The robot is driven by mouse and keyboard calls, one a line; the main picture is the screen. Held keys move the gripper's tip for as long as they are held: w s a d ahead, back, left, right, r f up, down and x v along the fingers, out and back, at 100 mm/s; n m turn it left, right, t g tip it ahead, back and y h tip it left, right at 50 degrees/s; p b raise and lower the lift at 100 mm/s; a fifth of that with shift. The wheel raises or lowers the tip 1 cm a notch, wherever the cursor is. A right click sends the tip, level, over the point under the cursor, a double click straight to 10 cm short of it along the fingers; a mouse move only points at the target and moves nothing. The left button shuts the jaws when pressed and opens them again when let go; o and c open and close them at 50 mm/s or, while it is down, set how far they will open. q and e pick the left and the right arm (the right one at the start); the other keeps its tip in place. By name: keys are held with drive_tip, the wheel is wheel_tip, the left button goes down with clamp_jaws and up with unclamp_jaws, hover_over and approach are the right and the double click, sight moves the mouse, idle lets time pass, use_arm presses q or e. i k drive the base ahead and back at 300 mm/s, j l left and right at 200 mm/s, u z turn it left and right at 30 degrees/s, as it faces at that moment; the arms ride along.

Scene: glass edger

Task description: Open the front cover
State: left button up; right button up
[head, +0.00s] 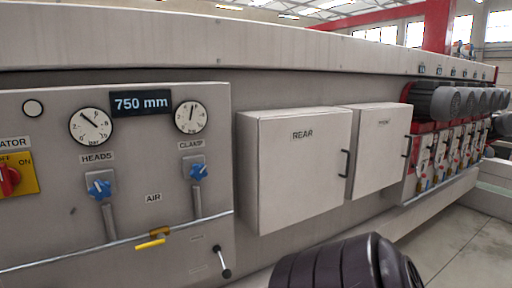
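Two light grey covers with dark handles stand side by side on the machine's long side. The nearer cover (300,180) reads REAR. The farther cover (380,155), to its right, has a small label that is too blurred to read for sure; it is likely the front cover. Both look closed. The farther cover's handle (408,146) is on its right edge, and the REAR cover's handle (345,163) is on its right edge too. Neither of my grippers shows in the head view.
A control panel (128,205) at left carries two gauges, blue knobs, a yellow lever (150,244), a red switch (9,177) and a 750 mm display (141,103). Several grey motors (450,102) line the machine at right. Clear floor (465,238) shows at lower right.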

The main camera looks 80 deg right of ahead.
sight(384, 133)
drive_tip(key=z, duration=3.45)
drive_tip(key=i+l+u, duration=0.15)
drive_tip(key=i, duration=0.4)
drive_tip(key=i+l+u, duration=0.2)
drive_tip(key=i, duration=0.35)
drive_tip(key=i+l+u, duration=0.15)
drive_tip(key=i+l, duration=0.3)
drive_tip(key=i, duration=0.05)
